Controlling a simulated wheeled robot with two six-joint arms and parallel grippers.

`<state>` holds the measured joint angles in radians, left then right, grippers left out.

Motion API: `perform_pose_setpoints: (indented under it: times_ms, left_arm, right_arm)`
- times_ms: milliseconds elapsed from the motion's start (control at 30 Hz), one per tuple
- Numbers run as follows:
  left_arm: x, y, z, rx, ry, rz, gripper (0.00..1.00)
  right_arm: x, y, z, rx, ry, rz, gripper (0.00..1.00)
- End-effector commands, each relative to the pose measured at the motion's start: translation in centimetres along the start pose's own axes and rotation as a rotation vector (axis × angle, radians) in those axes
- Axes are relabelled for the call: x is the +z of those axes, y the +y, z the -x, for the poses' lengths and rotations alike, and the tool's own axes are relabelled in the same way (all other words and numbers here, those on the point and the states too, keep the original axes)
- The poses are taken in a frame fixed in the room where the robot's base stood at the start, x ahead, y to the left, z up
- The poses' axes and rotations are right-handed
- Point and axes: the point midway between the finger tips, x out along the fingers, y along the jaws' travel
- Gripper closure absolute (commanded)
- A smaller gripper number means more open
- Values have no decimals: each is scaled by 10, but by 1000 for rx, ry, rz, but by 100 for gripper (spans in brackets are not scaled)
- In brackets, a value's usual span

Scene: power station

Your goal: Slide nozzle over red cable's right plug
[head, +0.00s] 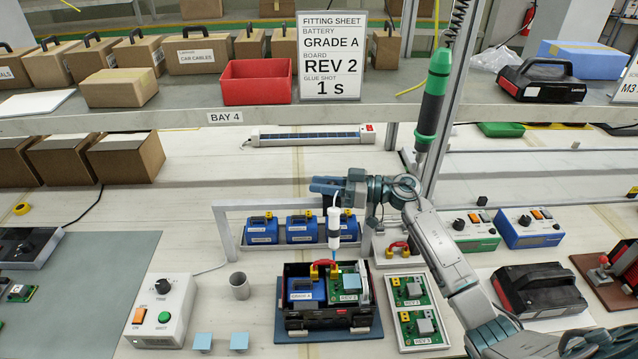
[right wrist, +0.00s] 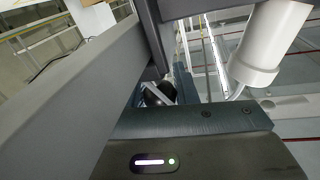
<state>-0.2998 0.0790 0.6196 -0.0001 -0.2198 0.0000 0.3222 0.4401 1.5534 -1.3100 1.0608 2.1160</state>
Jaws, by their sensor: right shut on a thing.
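My right gripper (head: 328,187) is shut on a white glue dispenser (head: 334,222), which hangs roughly upright. Its thin blue nozzle (head: 335,256) points down just above the red cable (head: 324,264) in the black open case. The cable arches between yellow plugs; its right plug (head: 334,271) is close below the nozzle tip. I cannot tell whether they touch. The left plug (head: 314,272) is by the blue battery (head: 305,290); a green board (head: 350,284) sits to the right. The white dispenser body (right wrist: 268,45) shows in the right wrist view. My left gripper is out of view.
A white frame (head: 228,240) with blue batteries stands behind the case. A white tray (head: 424,347) with green boards and another red cable (head: 397,246) are to its right. A grey cup (head: 240,286) and a white button box (head: 162,310) are left.

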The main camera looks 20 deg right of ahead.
Motion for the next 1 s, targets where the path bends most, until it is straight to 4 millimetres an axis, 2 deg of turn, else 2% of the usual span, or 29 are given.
perform_pose_setpoints:
  times_ms: [33,67,133,433,567,1000]
  left_arm:
    - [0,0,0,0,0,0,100]
    - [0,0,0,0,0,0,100]
    - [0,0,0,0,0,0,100]
    - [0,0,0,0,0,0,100]
    - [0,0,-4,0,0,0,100]
    - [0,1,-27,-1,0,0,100]
  right_arm:
    - [0,0,0,0,-1,-1,100]
    - [0,0,0,0,-1,-1,68]
    - [0,0,0,0,-1,-1,55]
    - [0,0,1,0,-1,0,54]
    - [2,0,9,1,-3,1,54]
    - [4,1,84,1,-6,0,54]
